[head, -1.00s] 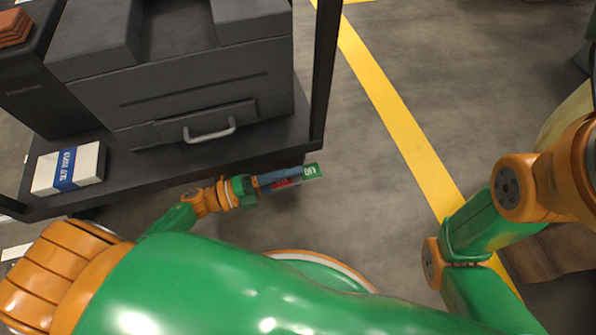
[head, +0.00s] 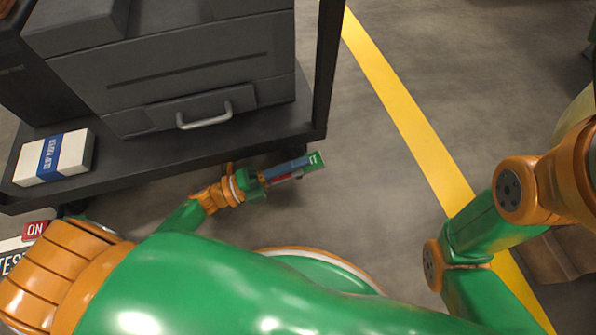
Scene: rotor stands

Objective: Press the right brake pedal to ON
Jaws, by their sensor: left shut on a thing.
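A small piece that looks like the right brake pedal (head: 316,160) sticks out below the front right corner of the black cart (head: 170,165) in the head view. Its end is green with a white mark too small to read. A red patch shows beside it. My left gripper (head: 287,170) reaches in from the left, low by the cart's front edge, and is shut on this piece. The fingers hide much of the pedal, and its tilt cannot be told. My right arm shows at the right, but its gripper is out of view.
A grey machine with a handle (head: 205,118) stands on the cart. A white box with a blue band (head: 75,155) lies on the cart's left. A red ON label (head: 35,230) shows at the left edge. Floor with a yellow line (head: 410,120) is open at right.

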